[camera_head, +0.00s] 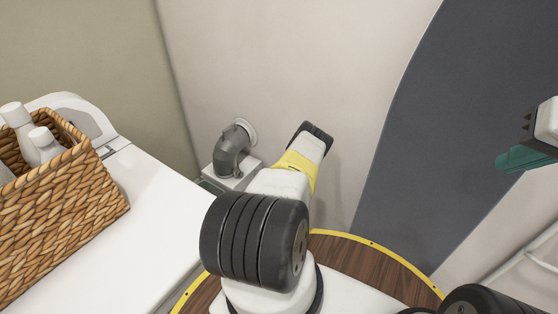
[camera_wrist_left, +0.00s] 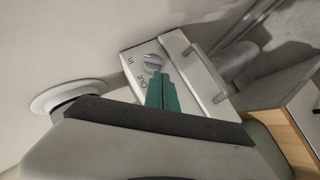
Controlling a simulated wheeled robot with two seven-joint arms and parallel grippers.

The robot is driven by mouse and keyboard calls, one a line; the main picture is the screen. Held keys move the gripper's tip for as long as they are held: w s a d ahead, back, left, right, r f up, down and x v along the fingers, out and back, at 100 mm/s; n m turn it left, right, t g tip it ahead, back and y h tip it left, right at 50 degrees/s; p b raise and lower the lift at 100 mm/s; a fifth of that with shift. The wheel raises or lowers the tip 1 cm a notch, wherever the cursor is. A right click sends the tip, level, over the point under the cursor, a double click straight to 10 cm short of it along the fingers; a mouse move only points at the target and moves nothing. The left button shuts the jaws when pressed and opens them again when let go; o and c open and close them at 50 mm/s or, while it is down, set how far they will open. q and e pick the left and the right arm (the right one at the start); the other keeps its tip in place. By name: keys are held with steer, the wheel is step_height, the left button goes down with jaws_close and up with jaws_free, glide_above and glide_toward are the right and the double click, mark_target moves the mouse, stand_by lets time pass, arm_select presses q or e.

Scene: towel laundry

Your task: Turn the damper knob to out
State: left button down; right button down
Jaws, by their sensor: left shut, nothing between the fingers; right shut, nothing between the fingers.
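In the left wrist view, the damper knob (camera_wrist_left: 155,62) is a small round grey knob on a white box (camera_wrist_left: 185,50) by the wall. The label "in" lies to its left and "out" below it. I cannot tell clearly which label the knob points to. My left gripper (camera_wrist_left: 162,90) is shut, with teal fingers just below the knob by the "out" label. I cannot tell whether the tips touch the knob. In the head view, the white box (camera_head: 240,176) is partly hidden by my arm. My right gripper (camera_head: 520,159) is shut and empty at the right edge.
A grey elbow duct (camera_head: 231,150) runs from the wall to the box. A wicker basket (camera_head: 60,205) with white bottles stands on a white appliance (camera_head: 155,215) at the left. The wall stands close behind the box. A handle bar (camera_wrist_left: 235,28) crosses beside the box.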

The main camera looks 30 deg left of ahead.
arm_select(q)
steer(key=shift+w+f, duration=0.5)
steer(key=shift+w, duration=0.1)
steer(key=shift+w+f, duration=0.2)
steer(key=shift+f, duration=0.05)
steer(key=shift+w+f, duration=0.35)
steer(key=shift+f, duration=0.35)
steer(key=shift+f, duration=0.35)
stand_by(0.7)
